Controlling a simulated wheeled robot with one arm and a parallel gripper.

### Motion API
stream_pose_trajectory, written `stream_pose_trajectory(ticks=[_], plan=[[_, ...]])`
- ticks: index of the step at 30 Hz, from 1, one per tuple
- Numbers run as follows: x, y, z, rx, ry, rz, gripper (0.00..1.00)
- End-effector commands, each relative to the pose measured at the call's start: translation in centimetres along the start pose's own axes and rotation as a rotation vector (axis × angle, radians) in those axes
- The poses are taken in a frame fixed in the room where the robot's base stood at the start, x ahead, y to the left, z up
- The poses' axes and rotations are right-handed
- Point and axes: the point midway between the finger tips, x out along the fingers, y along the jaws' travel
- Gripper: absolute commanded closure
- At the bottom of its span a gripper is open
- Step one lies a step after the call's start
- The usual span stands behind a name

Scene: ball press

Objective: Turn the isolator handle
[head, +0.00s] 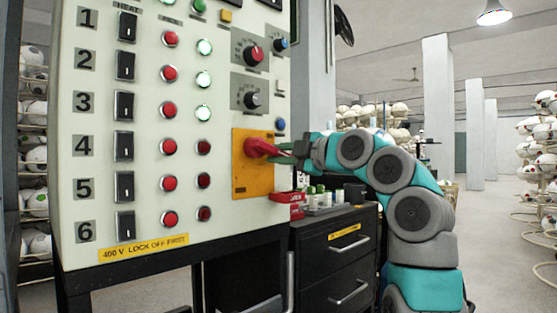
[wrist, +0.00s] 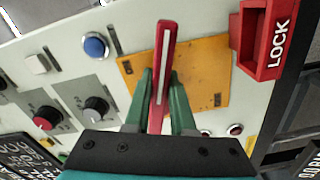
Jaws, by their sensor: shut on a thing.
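The isolator handle (head: 262,148) is a red lever on a yellow-orange plate (head: 240,182), at the lower right of the cream control panel. In the wrist view the red handle (wrist: 165,45) has a pale stripe along it and stands out between my fingers, in front of the orange plate (wrist: 205,70). My gripper (head: 288,153) reaches the handle from the right. In the wrist view its green fingers (wrist: 162,88) are shut on the handle, one on each side. The handle's base is partly hidden behind the fingers.
The control panel (head: 85,150) has rows of switches, red buttons and knobs. A red LOCK box (wrist: 262,40) is close to the orange plate. A dark drawer cabinet (head: 335,262) with small items on top stands below my arm.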

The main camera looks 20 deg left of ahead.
Motion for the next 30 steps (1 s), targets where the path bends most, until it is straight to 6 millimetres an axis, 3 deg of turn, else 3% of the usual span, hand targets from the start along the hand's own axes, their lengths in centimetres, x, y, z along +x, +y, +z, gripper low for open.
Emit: stream_pose_trajectory(ticks=[1, 9, 30], plan=[[0.0, -0.8, 0.3, 0.046, -0.003, -0.004, 1.0], [0.0, -2.0, 0.1, 0.303, -0.002, -0.004, 1.0], [0.1, -4.0, -1.6, 0.921, -0.003, -0.005, 1.0]])
